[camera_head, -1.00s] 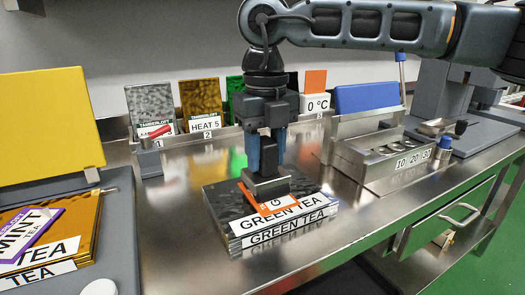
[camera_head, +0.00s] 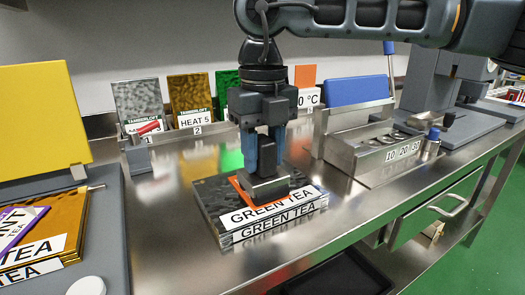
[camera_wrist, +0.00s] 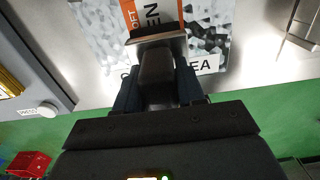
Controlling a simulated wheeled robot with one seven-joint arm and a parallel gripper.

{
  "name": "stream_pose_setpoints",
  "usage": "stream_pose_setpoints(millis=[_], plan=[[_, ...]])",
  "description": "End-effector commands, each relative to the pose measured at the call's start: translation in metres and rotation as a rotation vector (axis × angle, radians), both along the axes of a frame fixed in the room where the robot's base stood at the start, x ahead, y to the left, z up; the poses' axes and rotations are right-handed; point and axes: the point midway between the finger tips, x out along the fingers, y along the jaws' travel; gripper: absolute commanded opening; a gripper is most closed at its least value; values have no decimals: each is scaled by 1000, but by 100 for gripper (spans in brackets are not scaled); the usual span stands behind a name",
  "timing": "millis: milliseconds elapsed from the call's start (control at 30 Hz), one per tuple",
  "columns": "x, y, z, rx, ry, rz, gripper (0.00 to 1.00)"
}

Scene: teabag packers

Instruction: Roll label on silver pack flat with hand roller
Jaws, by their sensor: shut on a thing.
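The silver pack (camera_head: 213,203) lies flat on the steel bench, its "GREEN TEA" strip and edge facing me. A label with an orange band (camera_head: 240,193) lies on its top; the wrist view shows the label (camera_wrist: 130,14) running beneath the tool. My gripper (camera_head: 265,150) is shut on the dark handle of the hand roller (camera_head: 264,188), which stands upright with its metal head down on the label, or very close to it. The wrist view shows the roller (camera_wrist: 157,73) between the blue-grey fingers (camera_wrist: 157,92). The roller head hides part of the label, so I cannot tell how flat it lies there.
Gold packs (camera_head: 72,225) lie on a grey tray at left by a yellow panel (camera_head: 40,115). Upright packs (camera_head: 190,95) stand in a rack behind. A steel box marked 10 20 30 (camera_head: 375,155) stands at right. Bench space left of the silver pack is clear.

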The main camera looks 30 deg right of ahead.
Motion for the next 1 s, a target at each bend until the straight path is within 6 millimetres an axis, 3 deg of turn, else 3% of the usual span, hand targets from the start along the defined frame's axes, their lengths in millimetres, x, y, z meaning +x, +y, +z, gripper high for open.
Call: stream_pose_setpoints(millis=[1000], plan=[[0,0,69,0,-2,-1,0]])
